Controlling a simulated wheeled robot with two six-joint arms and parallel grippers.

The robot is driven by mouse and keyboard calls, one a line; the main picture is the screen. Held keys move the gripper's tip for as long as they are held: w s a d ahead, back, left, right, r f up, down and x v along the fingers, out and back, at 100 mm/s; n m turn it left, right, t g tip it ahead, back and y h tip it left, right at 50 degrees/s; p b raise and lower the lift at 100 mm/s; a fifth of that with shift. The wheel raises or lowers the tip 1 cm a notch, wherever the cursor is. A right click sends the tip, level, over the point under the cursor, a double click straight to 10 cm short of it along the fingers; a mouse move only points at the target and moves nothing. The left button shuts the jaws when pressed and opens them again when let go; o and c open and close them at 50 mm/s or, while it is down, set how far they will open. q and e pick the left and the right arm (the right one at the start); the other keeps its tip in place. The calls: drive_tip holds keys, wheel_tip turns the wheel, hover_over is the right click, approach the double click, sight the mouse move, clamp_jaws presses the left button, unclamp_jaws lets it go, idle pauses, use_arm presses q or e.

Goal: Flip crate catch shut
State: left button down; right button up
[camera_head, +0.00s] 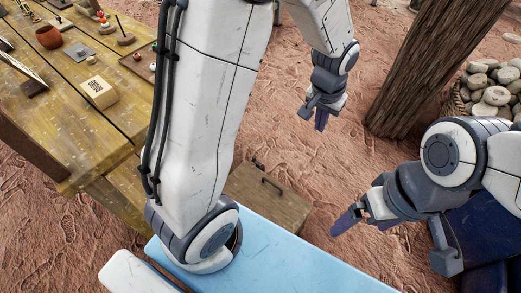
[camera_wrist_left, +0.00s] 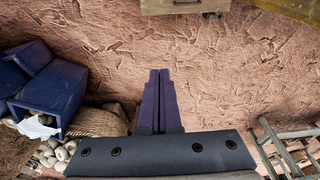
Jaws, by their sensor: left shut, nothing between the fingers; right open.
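A wooden crate (camera_head: 262,199) sits on the ground beyond the blue surface, partly hidden by my left arm. Dark metal fittings show on it, too small to tell whether the catch is open or shut. It also shows cut off at the top edge of the left wrist view (camera_wrist_left: 170,7). My left gripper (camera_head: 321,119) is shut and empty, up and to the right of the crate in the head view, apart from it. Its closed fingers show in the left wrist view (camera_wrist_left: 159,77). My right gripper (camera_head: 395,241) is open and empty, right of the crate.
A wooden table (camera_head: 112,130) with small items, including a tan box (camera_head: 99,92) and a clay pot (camera_head: 48,37), stands at left. A thick trunk (camera_head: 425,70) and a basket of stones (camera_head: 495,90) stand at right. Bare red ground lies between.

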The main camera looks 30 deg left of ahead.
use_arm(q)
drive_tip(key=w+a+f+n+b, duration=0.2)
drive_tip(key=a+f+b, duration=0.3)
drive_tip(key=a+f, duration=0.4)
drive_tip(key=w+a+f+n+y+b, duration=0.1)
drive_tip(key=w+a+f+b, duration=0.3)
drive_tip(key=a+f, duration=0.5)
drive_tip(key=w+a+f+n+t+b, duration=0.1)
drive_tip(key=w+a+f+n+b, duration=0.2)
drive_tip(key=a+f, duration=0.7)
wheel_tip(320, 180, down, 8)
drive_tip(key=w+b, duration=0.2)
drive_tip(key=shift+f+n+y+b, duration=0.2)
drive_tip(key=shift+n+y+b, duration=0.15)
drive_tip(key=shift+n+y, duration=0.05)
use_arm(e)
wheel_tip(320, 180, down, 17)
use_arm(q)
drive_tip(key=shift+w+f, duration=0.1)
drive_tip(key=shift+w, duration=0.05)
wheel_tip(320, 180, down, 9)
drive_tip(key=b, duration=0.7)
drive_tip(key=shift+s+d+b, duration=0.25)
drive_tip(key=shift+s+b, duration=0.05)
drive_tip(key=shift+s, duration=0.05)
use_arm(e)
wheel_tip(320, 180, down, 8)
drive_tip(key=shift+r, duration=0.25)
